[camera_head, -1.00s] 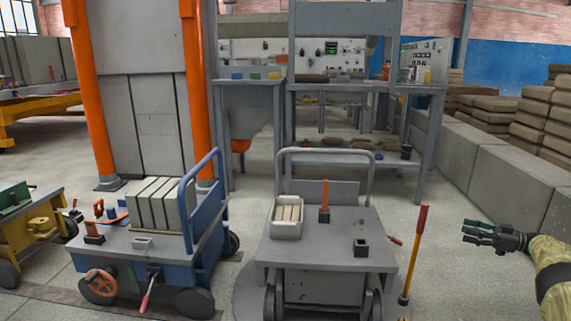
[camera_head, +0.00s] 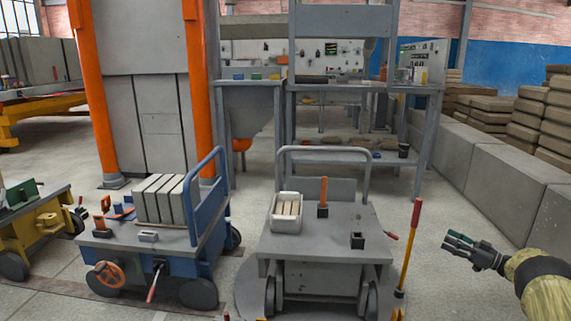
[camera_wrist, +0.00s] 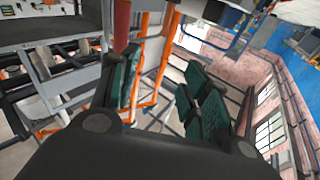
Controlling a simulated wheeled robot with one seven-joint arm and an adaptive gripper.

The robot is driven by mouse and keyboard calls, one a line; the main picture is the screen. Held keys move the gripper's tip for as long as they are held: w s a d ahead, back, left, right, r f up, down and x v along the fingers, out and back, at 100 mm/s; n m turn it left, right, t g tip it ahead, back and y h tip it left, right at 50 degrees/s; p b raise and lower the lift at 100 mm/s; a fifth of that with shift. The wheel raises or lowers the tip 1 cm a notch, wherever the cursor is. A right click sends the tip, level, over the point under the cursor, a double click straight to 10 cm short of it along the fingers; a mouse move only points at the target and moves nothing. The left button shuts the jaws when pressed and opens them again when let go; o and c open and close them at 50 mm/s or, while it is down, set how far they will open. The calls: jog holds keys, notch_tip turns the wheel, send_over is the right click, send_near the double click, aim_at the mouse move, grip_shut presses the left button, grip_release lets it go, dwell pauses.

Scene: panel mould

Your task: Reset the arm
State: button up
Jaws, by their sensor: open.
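My gripper (camera_head: 455,244) is at the right of the head view, in the air to the right of the grey cart, pointing left. Its fingers are open and nothing is between them. In the wrist view my gripper (camera_wrist: 165,95) shows two green-padded fingers spread apart, with only distant racks, pipes and wall behind the gap. My forearm in a yellowish sleeve enters at the lower right of the head view.
A grey cart (camera_head: 330,245) carries a white bin (camera_head: 287,212) of blocks and an orange-handled tool (camera_head: 323,197). A red-topped yellow pole (camera_head: 410,245) stands between cart and gripper. A blue cart (camera_head: 130,243) holds grey slabs. Concrete blocks (camera_head: 490,185) line the right.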

jog(key=s+a+f+m+t+h, duration=0.2)
jog(key=a+f+m+t+h, duration=0.2)
jog(key=a+f+m+h, duration=0.65)
jog(key=s+a+f+g+h+p, duration=0.1)
jog(key=s+a+f+g, duration=0.1)
jog(key=s+a+f, duration=0.45)
jog(key=s+a+f+g+p, duration=0.1)
jog(key=s+a+f, duration=0.25)
jog(key=f, duration=0.55)
jog(key=s+a+f+g+h, duration=0.1)
jog(key=s+a+f+g, duration=0.3)
jog(key=s, duration=0.7)
jog(key=s+a+g+h, duration=0.1)
jog(key=s+a+g, duration=0.1)
jog(key=s+a, duration=0.65)
jog(key=s+a+f+g+h, duration=0.1)
jog(key=s+a+f+g, duration=0.15)
jog(key=s, duration=1.15)
jog(key=s+a+r+n+g+p, duration=0.1)
jog(key=s+a+r+g, duration=0.2)
jog(key=s, duration=0.7)
jog(key=s+a+r+g, duration=0.1)
jog(key=s+r+g, duration=0.3)
jog(key=s, duration=0.6)
notch_tip(320, 180, up, 38)
jog(key=t+p, duration=0.1)
jog(key=p, duration=3.7)
jog(key=shift+w+d+t, duration=0.3)
jog(key=shift+w+t, duration=0.05)
jog(key=shift+w, duration=0.1)
